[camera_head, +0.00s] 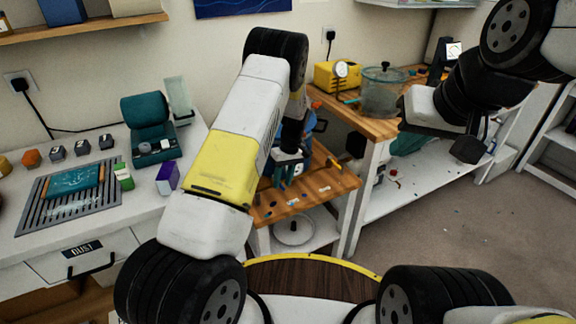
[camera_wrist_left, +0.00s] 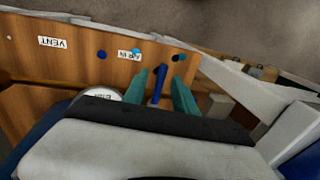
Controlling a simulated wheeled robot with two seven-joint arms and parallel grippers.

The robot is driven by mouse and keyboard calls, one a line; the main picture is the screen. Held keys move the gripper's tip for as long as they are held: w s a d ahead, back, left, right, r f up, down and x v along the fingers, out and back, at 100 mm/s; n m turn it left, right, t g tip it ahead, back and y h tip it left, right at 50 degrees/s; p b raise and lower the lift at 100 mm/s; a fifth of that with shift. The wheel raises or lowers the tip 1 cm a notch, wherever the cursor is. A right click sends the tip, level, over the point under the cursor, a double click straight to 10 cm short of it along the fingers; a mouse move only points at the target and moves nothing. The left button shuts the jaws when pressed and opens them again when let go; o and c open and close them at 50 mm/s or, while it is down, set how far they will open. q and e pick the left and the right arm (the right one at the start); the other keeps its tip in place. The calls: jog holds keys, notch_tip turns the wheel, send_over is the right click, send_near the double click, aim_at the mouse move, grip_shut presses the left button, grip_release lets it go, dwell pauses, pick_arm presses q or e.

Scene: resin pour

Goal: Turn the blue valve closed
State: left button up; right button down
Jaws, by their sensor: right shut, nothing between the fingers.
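The blue valve shows in the left wrist view as a blue lever (camera_wrist_left: 159,84) near the wooden panel (camera_wrist_left: 60,58). My left gripper (camera_wrist_left: 160,88) has its two teal fingers on either side of this lever, with narrow gaps showing. In the head view my left gripper (camera_head: 288,172) is over the small wooden bench (camera_head: 335,182), largely behind my left arm. The lever cannot be made out there. My right gripper (camera_head: 468,150) is shut and empty, raised at the right, away from the bench.
A clear pot (camera_head: 382,92) and a yellow device (camera_head: 338,75) stand on the wooden worktop behind. A white counter (camera_head: 150,205) with a teal machine (camera_head: 150,128) and purple box (camera_head: 167,178) is at the left. Labels and blue studs mark the panel. Floor (camera_head: 450,230) at the right is mostly clear.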

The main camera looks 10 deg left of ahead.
pick_arm(q)
notch_tip(320, 180, up, 8)
jog(key=d, duration=0.1)
jog(key=shift+w+d+f, duration=0.15)
jog(key=shift+w+f, duration=0.05)
jog(key=shift+w, duration=0.25)
